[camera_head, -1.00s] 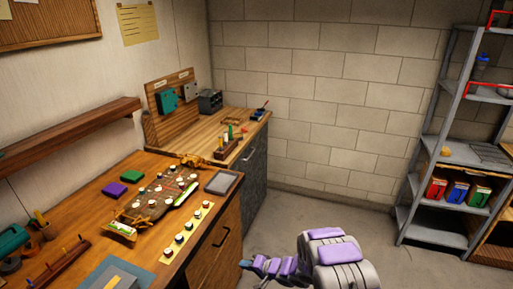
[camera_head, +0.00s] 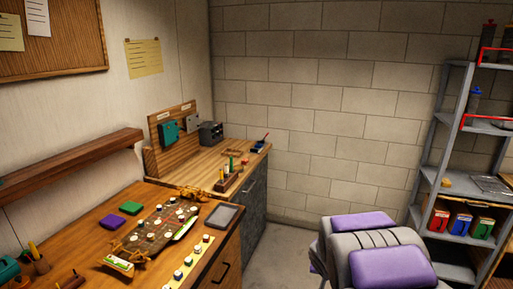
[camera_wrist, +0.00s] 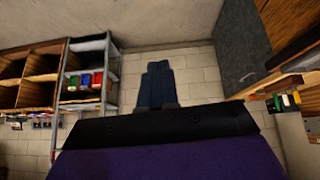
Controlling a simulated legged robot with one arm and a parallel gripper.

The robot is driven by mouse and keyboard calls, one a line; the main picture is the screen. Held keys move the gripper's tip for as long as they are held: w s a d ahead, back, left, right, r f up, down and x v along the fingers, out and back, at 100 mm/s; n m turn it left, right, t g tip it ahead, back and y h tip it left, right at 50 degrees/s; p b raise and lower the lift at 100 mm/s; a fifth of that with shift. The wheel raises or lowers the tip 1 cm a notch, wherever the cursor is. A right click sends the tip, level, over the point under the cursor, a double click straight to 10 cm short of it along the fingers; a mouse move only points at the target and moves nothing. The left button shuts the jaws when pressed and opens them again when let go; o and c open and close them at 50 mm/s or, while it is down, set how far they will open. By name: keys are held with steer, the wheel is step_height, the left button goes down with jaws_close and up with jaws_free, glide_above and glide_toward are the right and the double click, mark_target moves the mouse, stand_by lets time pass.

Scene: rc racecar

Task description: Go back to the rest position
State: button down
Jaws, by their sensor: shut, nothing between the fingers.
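My gripper (camera_wrist: 158,82) shows in the wrist view as dark fingers side by side, shut with nothing between them. It points out over empty space, with the block wall beyond it, and touches nothing. In the head view, my folded arm with purple and grey covers fills the lower right, and the fingers are hidden there.
A workbench (camera_head: 75,239) on the left bears a racecar chassis (camera_head: 160,231), purple and green blocks, and a grey tray (camera_head: 224,216). A second bench (camera_head: 203,160) stands in the corner. A metal shelf (camera_head: 430,172) stands at right. Bare floor (camera_head: 283,255) lies between.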

steer(key=s+d+r+g, duration=0.1)
steer(key=s+r+g, duration=0.15)
steer(key=s, duration=0.65)
steer(key=s+d+r+g, duration=0.1)
steer(key=s+r, duration=0.3)
steer(key=s, duration=0.4)
steer(key=s+a+r+n+g+y, duration=0.1)
steer(key=s+a, duration=0.3)
steer(key=s, duration=0.8)
steer(key=s+a+r+n+g+y, duration=0.1)
steer(key=s+a+r+n+g, duration=0.1)
steer(key=s, duration=1)
steer(key=shift+s+a+g, duration=0.35)
steer(key=shift+a+g, duration=0.5)
steer(key=shift+a, duration=0.4)
steer(key=shift+a, duration=0.1)
